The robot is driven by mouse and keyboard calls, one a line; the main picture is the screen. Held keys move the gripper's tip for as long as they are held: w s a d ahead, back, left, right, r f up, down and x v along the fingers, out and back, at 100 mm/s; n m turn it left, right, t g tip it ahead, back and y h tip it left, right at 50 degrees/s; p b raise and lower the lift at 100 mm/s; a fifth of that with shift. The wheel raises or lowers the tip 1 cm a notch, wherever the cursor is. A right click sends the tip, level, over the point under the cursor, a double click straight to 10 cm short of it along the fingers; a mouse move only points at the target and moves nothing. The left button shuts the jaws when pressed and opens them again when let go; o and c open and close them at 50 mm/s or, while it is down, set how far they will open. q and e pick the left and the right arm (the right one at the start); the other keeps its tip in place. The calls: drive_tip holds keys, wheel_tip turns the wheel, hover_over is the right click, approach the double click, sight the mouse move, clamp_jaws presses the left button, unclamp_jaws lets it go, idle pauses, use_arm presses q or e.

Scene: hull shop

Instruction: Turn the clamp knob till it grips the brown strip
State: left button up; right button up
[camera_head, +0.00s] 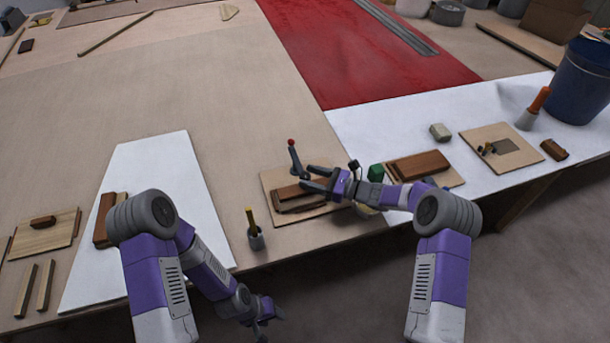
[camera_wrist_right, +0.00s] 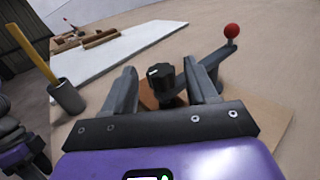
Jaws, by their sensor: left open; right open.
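The clamp knob (camera_wrist_right: 160,75) is black and fluted with a white mark on top. In the right wrist view it stands between the two fingers of my right gripper (camera_wrist_right: 163,68), which are apart with gaps beside it. In the head view my right gripper (camera_head: 312,179) is over the clamp board (camera_head: 272,182), and the knob is not clearly visible there. The brown strip (camera_head: 298,200) lies on that board, partly under the gripper; in the wrist view it is mostly hidden behind the knob. My left gripper (camera_head: 264,318) is open and empty, low beyond the table's front edge.
A lever with a red ball (camera_head: 292,143) rises at the board's back; it shows right of the knob in the wrist view (camera_wrist_right: 231,31). A grey cup with a yellow-handled tool (camera_head: 255,239) stands left.

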drive_tip(key=shift+x, duration=1.2)
drive_tip(key=c, duration=0.9)
drive_tip(key=shift+c, duration=0.3)
